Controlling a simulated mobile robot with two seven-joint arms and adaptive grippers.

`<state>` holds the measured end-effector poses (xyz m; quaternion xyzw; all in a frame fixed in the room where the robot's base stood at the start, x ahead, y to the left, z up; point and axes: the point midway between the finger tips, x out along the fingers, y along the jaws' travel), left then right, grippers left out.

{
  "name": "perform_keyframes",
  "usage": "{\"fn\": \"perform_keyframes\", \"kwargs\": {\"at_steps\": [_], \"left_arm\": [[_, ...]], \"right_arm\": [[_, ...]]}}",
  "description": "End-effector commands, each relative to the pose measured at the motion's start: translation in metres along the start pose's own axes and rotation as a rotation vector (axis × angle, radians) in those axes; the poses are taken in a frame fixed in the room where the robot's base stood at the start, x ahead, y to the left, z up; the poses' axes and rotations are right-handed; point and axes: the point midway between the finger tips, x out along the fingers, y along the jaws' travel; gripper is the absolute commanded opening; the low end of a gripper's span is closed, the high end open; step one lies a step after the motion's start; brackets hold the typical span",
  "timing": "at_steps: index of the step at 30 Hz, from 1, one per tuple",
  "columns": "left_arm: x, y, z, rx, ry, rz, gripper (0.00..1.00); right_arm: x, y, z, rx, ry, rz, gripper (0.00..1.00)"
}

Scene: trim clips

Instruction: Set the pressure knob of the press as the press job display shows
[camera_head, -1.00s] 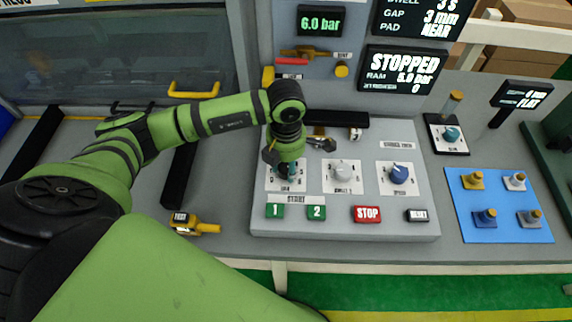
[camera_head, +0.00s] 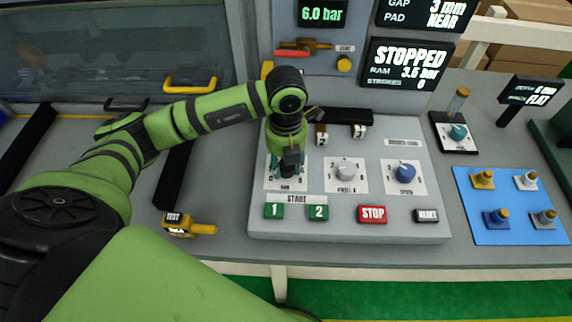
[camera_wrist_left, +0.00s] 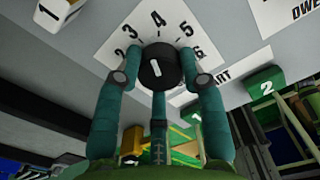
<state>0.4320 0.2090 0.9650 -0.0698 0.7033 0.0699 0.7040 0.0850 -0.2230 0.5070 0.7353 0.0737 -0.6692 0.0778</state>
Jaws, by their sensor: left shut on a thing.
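The pressure knob (camera_wrist_left: 164,68), marked RAM, is a round black knob on a white dial plate (camera_wrist_left: 146,34) numbered from about 2 to 6. Its white mark points up and slightly left, between 3 and 4. My left gripper (camera_head: 289,172) is shut on it, with its teal fingers (camera_wrist_left: 160,82) around the sides. The status display (camera_head: 407,64) reads STOPPED and RAM about 3.5 bar.
Two more dials, a grey knob (camera_head: 345,169) and a blue knob (camera_head: 405,172), sit to the right. Start buttons, a red STOP button (camera_head: 372,214) and a reset button lie in front. A blue mat (camera_head: 512,211) holds several plugs.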

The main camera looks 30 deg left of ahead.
Motion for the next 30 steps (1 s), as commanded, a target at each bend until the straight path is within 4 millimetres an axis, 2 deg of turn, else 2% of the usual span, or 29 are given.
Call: {"fn": "perform_keyframes", "kwargs": {"at_steps": [6, 15, 30], "left_arm": [[0.002, -0.001, -0.001, -0.183, 0.003, -0.001, 0.08], [0.002, -0.001, -0.001, -0.365, 0.002, -0.001, 0.08], [0.001, 0.0, -0.001, -0.45, 0.002, 0.001, 0.08]], "right_arm": [[0.008, 0.0, 0.0, 0.0, 0.0, 0.0, 0.4], [0.013, 0.0, 0.001, 0.0, 0.0, 0.0, 0.4], [0.014, 0.0, 0.001, 0.0, -0.001, 0.0, 0.4]]}}
